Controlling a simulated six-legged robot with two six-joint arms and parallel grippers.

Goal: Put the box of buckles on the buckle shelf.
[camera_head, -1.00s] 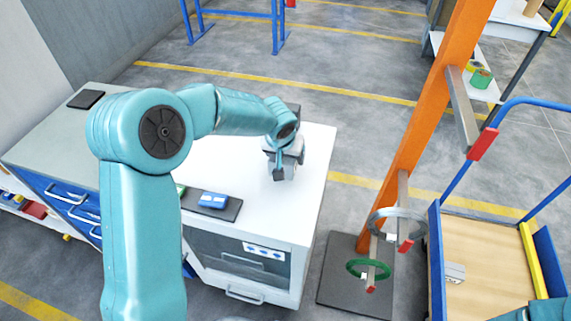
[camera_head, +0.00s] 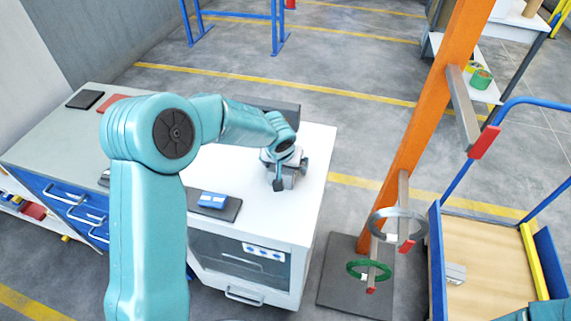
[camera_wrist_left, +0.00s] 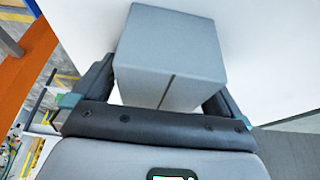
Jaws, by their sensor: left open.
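A plain grey box (camera_wrist_left: 170,60) with a dark seam stands on the white top. I take it to be the box of buckles; its contents do not show. My left gripper (camera_wrist_left: 158,90) is open, with its two dark fingers on either side of the box's lower part. Whether they touch it I cannot tell. In the head view this gripper (camera_head: 281,184) is low over the right part of the white-topped cabinet (camera_head: 313,165), with the grey box (camera_head: 291,178) partly hidden under it. I cannot tell which shelf is the buckle shelf. My right gripper is out of view.
A blue item (camera_head: 213,199) lies on a dark mat at the cabinet's front. A dark grey panel or bin (camera_head: 275,107) stands behind my left wrist. An orange post (camera_head: 405,150) with rings on pegs and a blue-railed cart (camera_head: 490,265) stand at right.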

